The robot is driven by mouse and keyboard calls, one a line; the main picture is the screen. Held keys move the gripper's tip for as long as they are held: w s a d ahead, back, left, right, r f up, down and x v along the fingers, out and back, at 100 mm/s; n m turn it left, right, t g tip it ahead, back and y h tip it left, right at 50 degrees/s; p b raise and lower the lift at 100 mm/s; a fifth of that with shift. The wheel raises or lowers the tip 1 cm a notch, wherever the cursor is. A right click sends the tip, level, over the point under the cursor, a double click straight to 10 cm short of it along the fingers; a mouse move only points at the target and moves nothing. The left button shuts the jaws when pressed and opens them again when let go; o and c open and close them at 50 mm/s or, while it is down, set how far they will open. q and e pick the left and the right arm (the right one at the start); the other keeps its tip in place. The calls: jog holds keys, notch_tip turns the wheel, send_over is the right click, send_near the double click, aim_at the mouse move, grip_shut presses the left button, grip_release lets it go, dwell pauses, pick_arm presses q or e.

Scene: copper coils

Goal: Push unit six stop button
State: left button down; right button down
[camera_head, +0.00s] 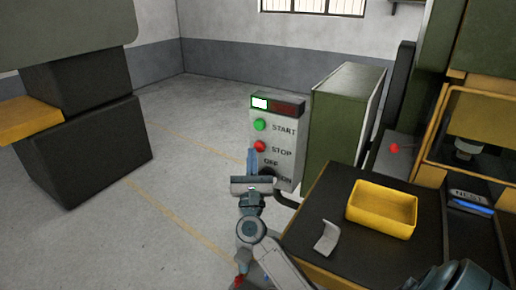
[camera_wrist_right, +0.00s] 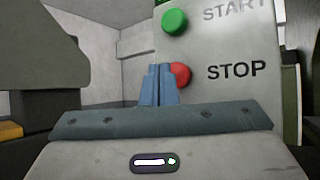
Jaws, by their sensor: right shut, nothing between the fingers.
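The grey control panel (camera_head: 284,158) carries a red stop button (camera_head: 260,146) beside the word STOP, below a green start button (camera_head: 260,125). My right gripper (camera_head: 252,155) is shut and empty, its blue fingers pointing at the panel just left of and below the stop button. In the right wrist view, the shut fingertips (camera_wrist_right: 160,69) overlap the left part of the stop button (camera_wrist_right: 182,74). The green start button (camera_wrist_right: 175,21) is above them. I cannot tell whether the fingers touch the stop button. My left gripper is not in view.
A dark OFF/ON knob is partly hidden behind my gripper. A green cabinet (camera_head: 338,125) stands right of the panel. A yellow bin (camera_head: 382,222) sits on a dark bench.

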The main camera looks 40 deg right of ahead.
jog(key=shift+d, duration=0.15)
jog(key=shift+w+d, duration=0.2)
jog(key=shift+d, duration=0.1)
jog(key=shift+w+d, duration=0.15)
jog(key=shift+d, duration=0.25)
dwell(0.9)
jog(key=shift+a+b, duration=0.15)
jog(key=shift+b, duration=0.15)
jog(key=shift+s+a, duration=0.35)
jog(key=shift+a, duration=0.35)
jog(key=a, duration=0.1)
jog(key=s+a+b, duration=0.1)
jog(key=a, duration=0.1)
jog(key=s+a, duration=0.1)
jog(key=shift+a+b, duration=0.3)
